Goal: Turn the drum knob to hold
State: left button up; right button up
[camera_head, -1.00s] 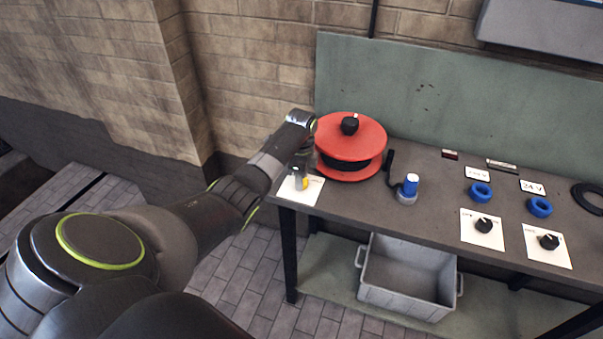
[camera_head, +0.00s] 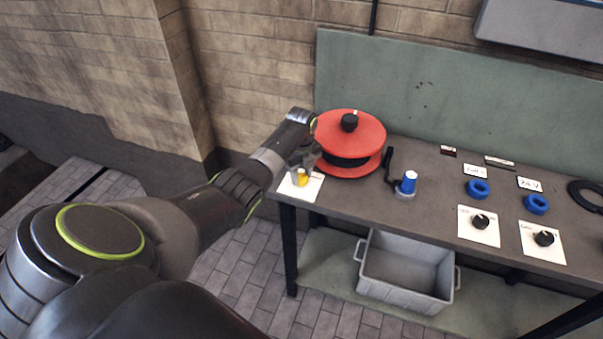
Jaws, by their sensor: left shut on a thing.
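A yellow knob (camera_head: 301,179) stands on a white label card (camera_head: 312,190) at the table's left front corner. My left gripper (camera_head: 302,171) reaches down over it and is shut on it; the fingers partly cover the knob and the card's print. Just behind and to the right is a red drum (camera_head: 350,131) with a black knob (camera_head: 349,122) on top, apart from the gripper fingers. My right gripper is out of view.
Farther right are blue rings (camera_head: 477,188) and black dials on white cards (camera_head: 480,222). A grey crate (camera_head: 405,272) sits on the lower shelf. A green backboard (camera_head: 430,95) rises behind.

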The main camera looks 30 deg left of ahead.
aim_at(302, 177)
pick_arm(q)
jog(key=shift+r, duration=0.1)
dwell(0.4)
jog(key=o, duration=1)
jog(key=shift+r+p, duration=0.6)
jog(key=shift+r, duration=8.1)
